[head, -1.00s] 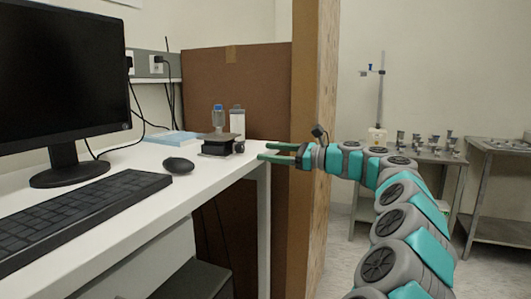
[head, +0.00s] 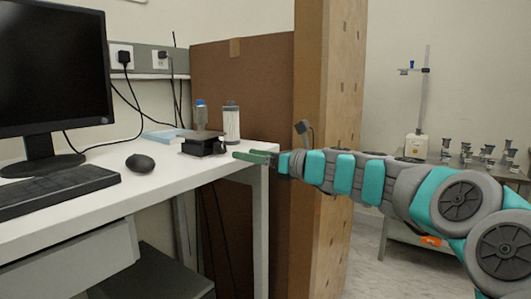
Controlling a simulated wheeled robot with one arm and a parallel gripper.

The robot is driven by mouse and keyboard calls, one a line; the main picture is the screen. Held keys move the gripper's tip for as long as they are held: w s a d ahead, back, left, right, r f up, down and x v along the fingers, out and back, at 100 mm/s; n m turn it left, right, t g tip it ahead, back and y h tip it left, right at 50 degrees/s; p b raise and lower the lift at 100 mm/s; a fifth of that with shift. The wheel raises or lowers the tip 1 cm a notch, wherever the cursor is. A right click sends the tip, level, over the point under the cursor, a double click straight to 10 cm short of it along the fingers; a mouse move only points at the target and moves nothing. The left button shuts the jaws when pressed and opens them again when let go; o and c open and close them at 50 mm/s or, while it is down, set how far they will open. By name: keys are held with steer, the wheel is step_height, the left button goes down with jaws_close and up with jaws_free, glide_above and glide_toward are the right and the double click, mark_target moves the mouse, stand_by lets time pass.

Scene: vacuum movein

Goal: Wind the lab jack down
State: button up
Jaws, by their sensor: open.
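The lab jack (head: 203,145) is a small black stand near the right end of the white desk. A clear bottle with a blue cap (head: 200,116) stands on top of it. A knob (head: 222,147) shows at the jack's right side. My gripper (head: 251,157) has green fingers and comes in from the right at the desk's end. Its fingertips point left toward the knob, a short gap apart from it. The fingers overlap in this view; the gripper is open and holds nothing. How far the jack is raised is hard to tell.
A white ribbed cylinder (head: 231,123) stands just behind the jack. A mouse (head: 140,163), keyboard (head: 58,192) and monitor (head: 50,75) occupy the desk's left. A brown panel (head: 243,90) and wooden post (head: 325,170) stand close behind my arm.

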mark_target(223, 150)
steer(key=x, duration=0.7)
steer(key=shift+w+a+f, duration=0.1)
steer(key=shift+w+a, duration=0.05)
steer(key=shift+a, duration=0.25)
jaws_close()
